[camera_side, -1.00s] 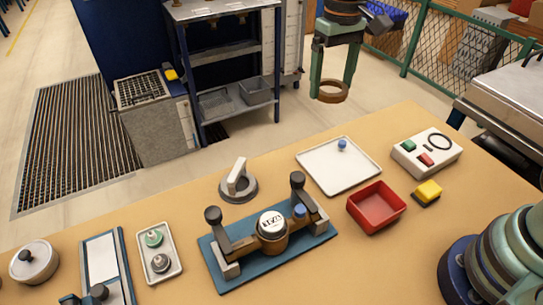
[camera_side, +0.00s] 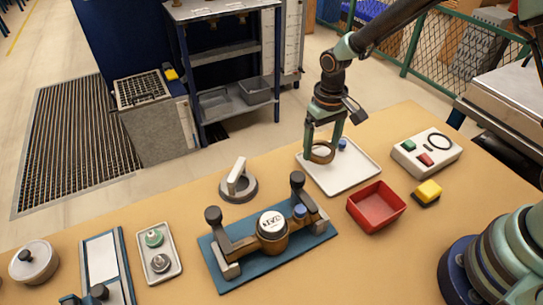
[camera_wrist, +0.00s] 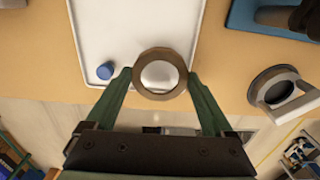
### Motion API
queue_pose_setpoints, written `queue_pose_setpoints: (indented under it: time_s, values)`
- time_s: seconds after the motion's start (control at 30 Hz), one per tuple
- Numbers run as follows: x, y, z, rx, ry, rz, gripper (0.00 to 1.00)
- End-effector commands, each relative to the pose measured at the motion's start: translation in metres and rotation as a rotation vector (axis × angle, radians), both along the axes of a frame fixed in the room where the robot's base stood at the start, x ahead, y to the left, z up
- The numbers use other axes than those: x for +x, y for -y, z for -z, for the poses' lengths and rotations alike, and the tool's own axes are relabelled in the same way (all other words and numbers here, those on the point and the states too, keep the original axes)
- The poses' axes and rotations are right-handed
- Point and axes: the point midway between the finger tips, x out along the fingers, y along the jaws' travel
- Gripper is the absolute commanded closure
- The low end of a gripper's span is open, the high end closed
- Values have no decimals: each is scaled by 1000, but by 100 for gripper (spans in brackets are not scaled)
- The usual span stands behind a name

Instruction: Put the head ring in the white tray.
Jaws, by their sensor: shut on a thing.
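The head ring is a brown bronze ring (camera_side: 321,153). My gripper (camera_side: 323,150) is shut on it, and in the side view it hangs over the left part of the white tray (camera_side: 345,180). In the wrist view the ring (camera_wrist: 139,83) sits between both fingertips, near the tray's edge (camera_wrist: 125,103). Tray surface shows through part of the ring's opening. A small blue cap (camera_side: 343,144) lies in the tray behind the ring, and it also shows in the wrist view (camera_wrist: 105,71). I cannot tell the exact height of the ring above the tray.
A red bin (camera_side: 377,207) and a yellow button block (camera_side: 427,192) stand in front of the tray. A control box (camera_side: 427,153) is to its right. A meter on a blue fixture (camera_side: 270,240) and a grey ring with a handle (camera_side: 238,186) are to the left.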

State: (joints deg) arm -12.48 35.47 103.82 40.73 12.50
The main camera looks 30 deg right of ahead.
Motion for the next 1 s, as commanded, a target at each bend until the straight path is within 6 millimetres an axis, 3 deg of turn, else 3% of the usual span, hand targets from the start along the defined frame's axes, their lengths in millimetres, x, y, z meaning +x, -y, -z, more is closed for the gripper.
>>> queue_pose_setpoints:
  time_s: [0.87, 0.9, 0.93, 1.0]
  values:
    - [0, 0, 18, 0, 1, 0, 71]
    - [0, 0, 18, 0, 1, 0, 6]
    - [0, 0, 18, 0, 1, 0, 0]
    - [0, 0, 18, 0, 1, 0, 0]
